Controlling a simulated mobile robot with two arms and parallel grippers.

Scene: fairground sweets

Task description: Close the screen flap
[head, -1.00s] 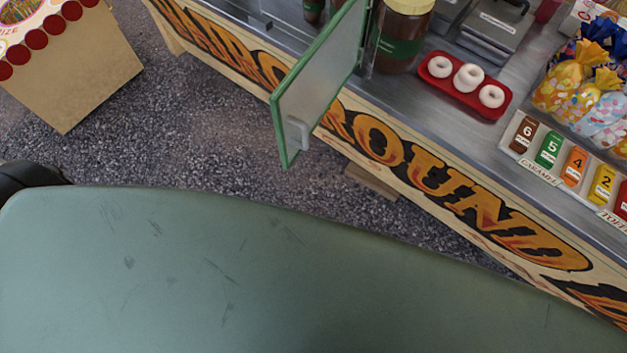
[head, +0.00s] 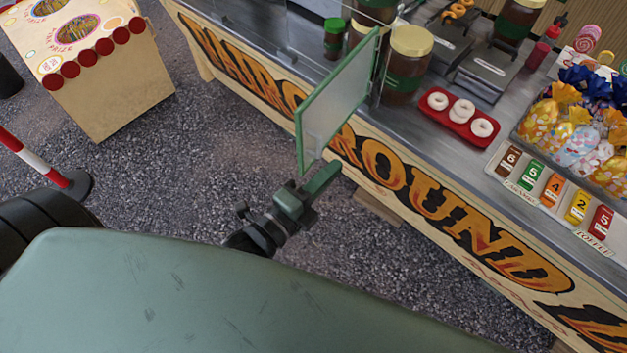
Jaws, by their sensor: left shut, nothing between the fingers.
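The screen flap (head: 338,103) is a clear panel in a green frame. It stands open, swung out from the counter front toward me, with its free edge over the ground. My left gripper (head: 326,180) is shut and empty, just below the flap's lower free corner. Whether it touches the frame I cannot tell. The flap's handle, on its outer lower part, is hidden or too small to make out now. My right gripper is not in view.
The stall counter (head: 420,130) runs diagonally behind the flap. On it stand a jar with a yellow lid (head: 405,65), a red tray of doughnuts (head: 488,140), bagged sweets and numbered price cards (head: 553,189). A cardboard bin (head: 110,95) and a striped barrier post (head: 45,165) stand left.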

